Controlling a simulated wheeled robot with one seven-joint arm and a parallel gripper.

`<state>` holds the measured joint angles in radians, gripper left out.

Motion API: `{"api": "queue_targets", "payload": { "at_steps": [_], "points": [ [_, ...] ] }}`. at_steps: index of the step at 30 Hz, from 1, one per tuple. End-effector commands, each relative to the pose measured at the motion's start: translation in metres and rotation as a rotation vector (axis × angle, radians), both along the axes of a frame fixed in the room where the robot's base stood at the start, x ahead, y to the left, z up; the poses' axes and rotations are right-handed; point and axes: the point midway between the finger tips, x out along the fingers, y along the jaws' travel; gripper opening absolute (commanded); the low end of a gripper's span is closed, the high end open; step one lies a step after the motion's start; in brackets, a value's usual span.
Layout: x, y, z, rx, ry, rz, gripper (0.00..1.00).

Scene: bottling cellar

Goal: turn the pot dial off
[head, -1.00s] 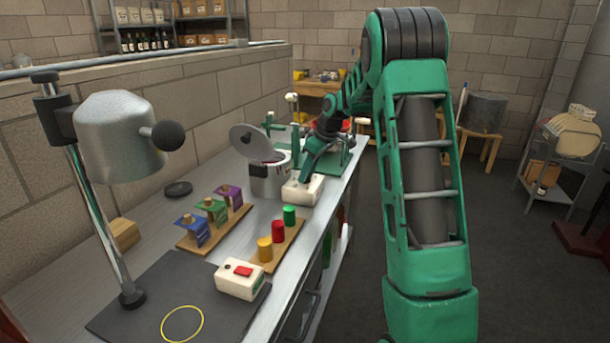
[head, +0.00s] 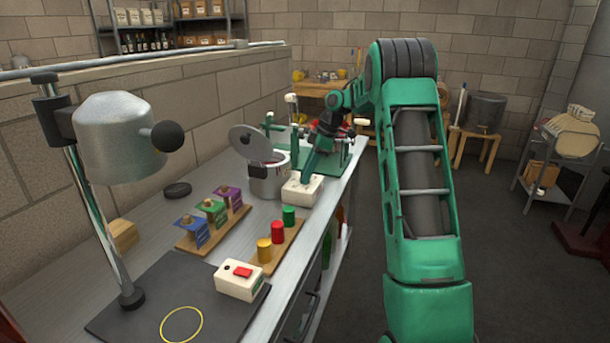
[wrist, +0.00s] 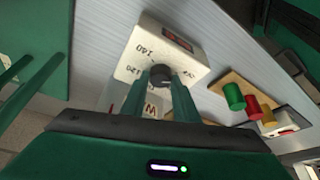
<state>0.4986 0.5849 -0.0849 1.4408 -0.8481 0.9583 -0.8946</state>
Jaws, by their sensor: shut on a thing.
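The pot dial is a dark round knob (wrist: 160,74) on a cream control box (wrist: 190,52) marked with numbers such as 140 and 120. A red display sits at the box's far end in the wrist view. My gripper (wrist: 162,84) is shut on the dial, with a green finger on each side of it. In the head view the box (head: 302,192) stands in front of the metal pot (head: 268,178), whose lid (head: 251,142) is tilted open. My gripper (head: 308,178) comes down onto the box there and hides the dial. The dial's exact setting cannot be read.
A wooden board with green (head: 289,215), red (head: 278,232) and yellow (head: 264,250) cylinders lies nearer on the bench. A white box with a red switch (head: 241,278) and a lamp (head: 118,135) stand closer. A green frame (head: 340,160) is behind my gripper.

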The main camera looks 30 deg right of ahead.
Motion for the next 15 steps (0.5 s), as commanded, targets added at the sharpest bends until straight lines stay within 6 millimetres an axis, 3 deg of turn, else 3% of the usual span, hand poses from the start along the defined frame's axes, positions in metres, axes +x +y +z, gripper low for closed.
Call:
{"api": "queue_targets", "payload": {
  "at_steps": [12, 13, 15],
  "points": [
    [0.0035, -0.0011, 0.0028, -0.003, -0.012, 0.002, 0.05],
    [0.0034, -0.0012, 0.0027, -0.003, -0.012, 0.002, 0.32],
    [0.0029, -0.0012, 0.0025, -0.003, -0.009, 0.002, 0.45]
  ]
}}
